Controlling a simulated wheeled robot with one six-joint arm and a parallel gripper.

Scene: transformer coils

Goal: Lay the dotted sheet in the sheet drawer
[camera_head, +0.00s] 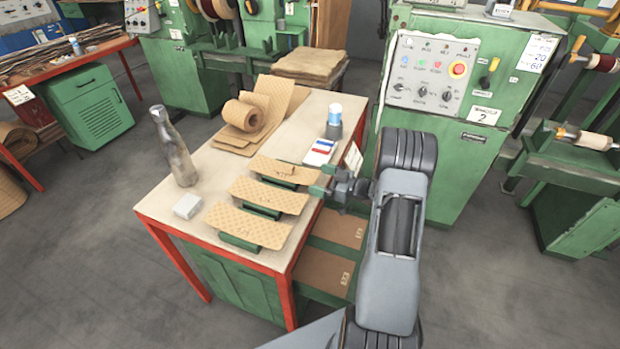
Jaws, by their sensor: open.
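Three tan patterned sheets lie in a row on the table: a far one (272,166), a middle one (266,194) and a near one (246,227). Each rests on green supports. The marks are too small to tell which sheet is dotted. My gripper (322,180) is open and empty at the table's right edge. Its green fingertips are by the right ends of the far and middle sheets; I cannot tell whether they touch. Below the table's right side is an open green drawer with two brown-bottomed compartments, a far one (338,229) and a near one (322,272), each with a small label.
The table (175,222) has red legs. A green machine (420,140) is behind my arm.

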